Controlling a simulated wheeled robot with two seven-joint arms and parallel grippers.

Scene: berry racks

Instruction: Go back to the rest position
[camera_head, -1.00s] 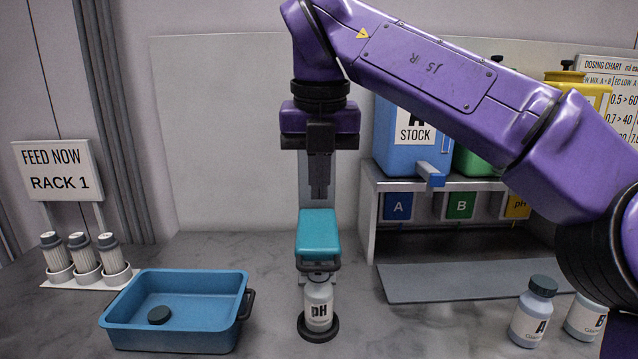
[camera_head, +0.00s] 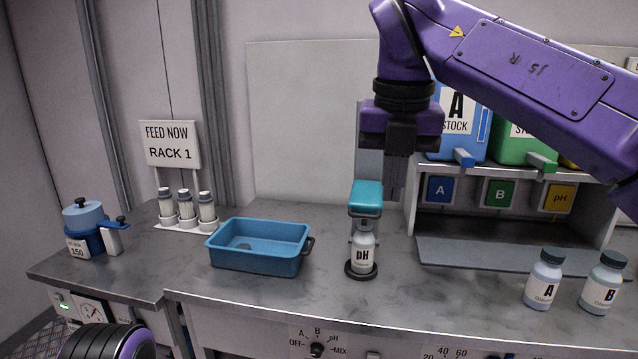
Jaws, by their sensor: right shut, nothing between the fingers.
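My right gripper (camera_head: 396,180) is shut and empty. It points down above and a little right of the teal-topped device (camera_head: 366,196) on the counter. A white pH bottle (camera_head: 363,252) stands upright on a dark round base under that device. Part of my left arm (camera_head: 108,342) shows at the bottom left edge; its gripper is out of view.
A blue tub (camera_head: 258,268) sits mid-counter, with several capped tubes in a white holder (camera_head: 180,228) behind it. Bottles A (camera_head: 543,282) and B (camera_head: 604,285) stand at the right. A stock-tank shelf (camera_head: 412,215) is at the back right. A blue-lidded pot (camera_head: 84,228) is at far left.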

